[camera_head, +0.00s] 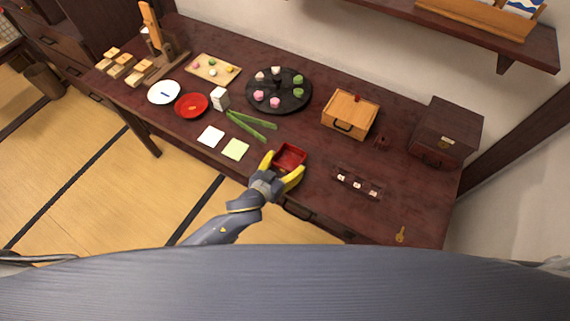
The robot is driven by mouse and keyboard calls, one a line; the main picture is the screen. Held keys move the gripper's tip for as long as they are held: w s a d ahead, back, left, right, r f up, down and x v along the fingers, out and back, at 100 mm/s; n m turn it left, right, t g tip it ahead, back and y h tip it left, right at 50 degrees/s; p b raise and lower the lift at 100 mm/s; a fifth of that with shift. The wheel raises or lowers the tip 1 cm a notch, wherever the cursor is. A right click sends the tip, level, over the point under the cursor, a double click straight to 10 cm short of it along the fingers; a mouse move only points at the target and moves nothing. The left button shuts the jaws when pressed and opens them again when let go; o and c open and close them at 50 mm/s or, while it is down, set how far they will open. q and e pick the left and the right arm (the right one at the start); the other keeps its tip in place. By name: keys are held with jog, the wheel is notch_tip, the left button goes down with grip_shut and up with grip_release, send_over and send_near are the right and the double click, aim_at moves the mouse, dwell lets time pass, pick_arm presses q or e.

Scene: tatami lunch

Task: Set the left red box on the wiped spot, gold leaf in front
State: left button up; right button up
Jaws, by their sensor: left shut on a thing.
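A small open red box (289,156) is at the front middle of the dark wooden table. My left gripper (284,171) has its yellow fingers on either side of the box and is shut on it. I cannot tell whether the box rests on the table or is held just above it. No gold leaf shows on the sides I can see. I cannot make out a wiped spot on the table (310,215). My right gripper is not in view.
A red dish (191,105), black round tray (279,108), wooden box (349,115), dark rack (357,185) and dark chest (445,130) stand around. The front right is mostly clear.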

pick_arm(q)
jog(key=shift+f, duration=0.1)
jog(key=o, duration=1.2)
jog(key=shift+c, duration=0.2)
